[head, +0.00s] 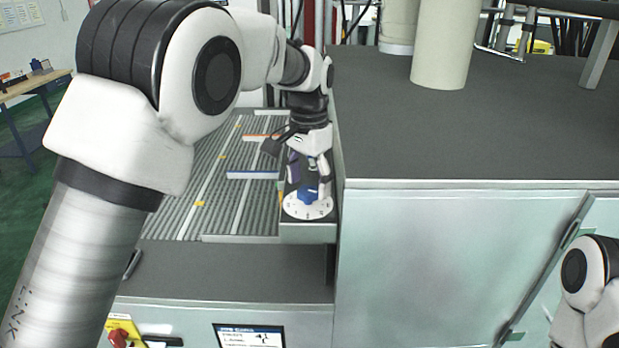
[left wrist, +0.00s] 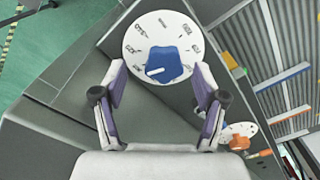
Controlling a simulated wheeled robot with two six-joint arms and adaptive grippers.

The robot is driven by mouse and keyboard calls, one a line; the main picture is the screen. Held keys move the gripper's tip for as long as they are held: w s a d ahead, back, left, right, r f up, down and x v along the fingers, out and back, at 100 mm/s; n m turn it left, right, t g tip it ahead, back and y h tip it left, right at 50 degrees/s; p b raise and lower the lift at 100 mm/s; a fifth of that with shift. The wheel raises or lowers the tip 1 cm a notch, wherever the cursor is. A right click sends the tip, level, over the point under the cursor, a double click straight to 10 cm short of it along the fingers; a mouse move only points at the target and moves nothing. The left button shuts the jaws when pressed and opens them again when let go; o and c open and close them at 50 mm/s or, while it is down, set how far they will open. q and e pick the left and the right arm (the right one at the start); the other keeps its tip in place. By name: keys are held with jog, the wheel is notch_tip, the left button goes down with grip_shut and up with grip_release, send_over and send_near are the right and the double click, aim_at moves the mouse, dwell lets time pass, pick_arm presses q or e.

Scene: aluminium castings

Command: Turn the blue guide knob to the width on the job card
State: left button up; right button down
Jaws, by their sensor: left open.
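The blue guide knob (head: 307,196) stands on a round white dial (head: 320,209) at the right front corner of the roller conveyor. In the left wrist view, the blue knob (left wrist: 166,63) has a white pointer line directed to the lower left, and the dial (left wrist: 150,29) carries printed marks too small to read. My left gripper (left wrist: 161,77) is open, its two purple-padded fingers apart on either side of the knob; contact is not visible. In the head view the left gripper (head: 309,182) is above the dial. A white card (head: 250,337) hangs low on the front, its text unreadable. My right gripper is out of view.
The roller conveyor (head: 215,190) has a blue bar (head: 252,175) and an orange bar (head: 262,137) across it. A second white dial with an orange knob (left wrist: 239,142) is in the left wrist view. A tall cabinet (head: 450,250) stands directly right of the dial.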

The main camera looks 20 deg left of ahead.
pick_arm(q)
jog(key=shift+w+f, duration=0.85)
jog(key=shift+f, duration=0.1)
jog(key=shift+s+a, duration=0.1)
jog(key=shift+s, duration=0.05)
jog(key=shift+c, duration=0.3)
jog(key=shift+s+r, duration=0.2)
jog(key=shift+s, duration=0.05)
jog(key=c, duration=0.5)
jog(key=shift+s, duration=0.15)
jog(key=c, duration=0.6)
jog(key=shift+o, duration=0.2)
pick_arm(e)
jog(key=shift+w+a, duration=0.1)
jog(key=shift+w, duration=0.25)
pick_arm(q)
jog(key=shift+n, duration=0.4)
jog(key=n, duration=0.4)
jog(key=shift+a+n, duration=0.1)
jog(key=shift+n, duration=0.2)
jog(key=n, duration=0.4)
jog(key=shift+n, duration=0.4)
